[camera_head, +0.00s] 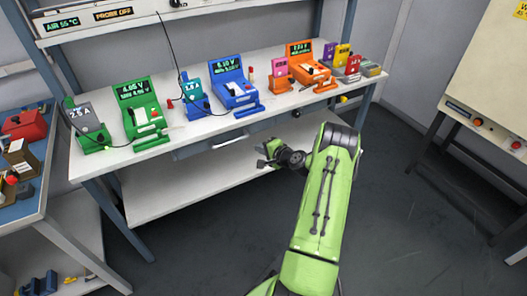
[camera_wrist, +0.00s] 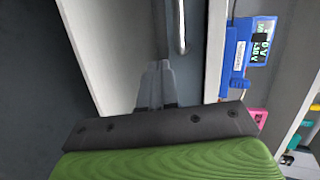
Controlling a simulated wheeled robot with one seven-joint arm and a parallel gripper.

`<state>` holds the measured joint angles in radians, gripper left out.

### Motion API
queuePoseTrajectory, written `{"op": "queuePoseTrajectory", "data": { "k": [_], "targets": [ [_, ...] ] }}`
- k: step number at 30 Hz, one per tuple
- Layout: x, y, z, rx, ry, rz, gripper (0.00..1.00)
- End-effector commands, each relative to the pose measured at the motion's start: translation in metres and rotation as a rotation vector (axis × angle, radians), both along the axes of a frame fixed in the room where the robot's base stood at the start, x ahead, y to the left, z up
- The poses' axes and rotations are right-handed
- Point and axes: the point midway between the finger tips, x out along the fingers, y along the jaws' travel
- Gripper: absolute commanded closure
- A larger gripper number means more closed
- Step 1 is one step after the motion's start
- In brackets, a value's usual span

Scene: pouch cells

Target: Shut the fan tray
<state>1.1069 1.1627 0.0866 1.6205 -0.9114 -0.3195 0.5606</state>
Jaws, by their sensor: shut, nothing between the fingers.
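Nothing in view is marked as a fan tray. A grey drawer-like front (camera_head: 202,147) with a bar handle (camera_head: 230,142) sits under the front edge of the workbench; it may be the fan tray. I cannot tell how far it stands out. My gripper (camera_head: 262,158) is shut and empty, in front of the bench and to the right of and a little below that handle in the head view. In the wrist view the closed fingers (camera_wrist: 157,78) point toward the metal handle (camera_wrist: 181,28), with a visible gap.
The workbench top (camera_head: 165,165) carries several coloured testers, including a green one (camera_head: 142,108) and a blue one (camera_head: 235,88). A white lower shelf (camera_head: 185,190) lies beneath. A side bench (camera_head: 45,195) stands at left, a cream cabinet (camera_head: 490,90) at right. The floor right of my arm is clear.

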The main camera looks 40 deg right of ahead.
Motion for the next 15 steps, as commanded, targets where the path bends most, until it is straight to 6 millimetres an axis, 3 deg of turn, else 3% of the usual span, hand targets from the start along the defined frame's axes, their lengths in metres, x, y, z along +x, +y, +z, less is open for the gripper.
{"op": "queuePoseTrajectory", "data": {
  "k": [15],
  "targets": [
    [-0.085,0.005,0.035,0.003,0.005,-0.003,1.00]
  ]
}}
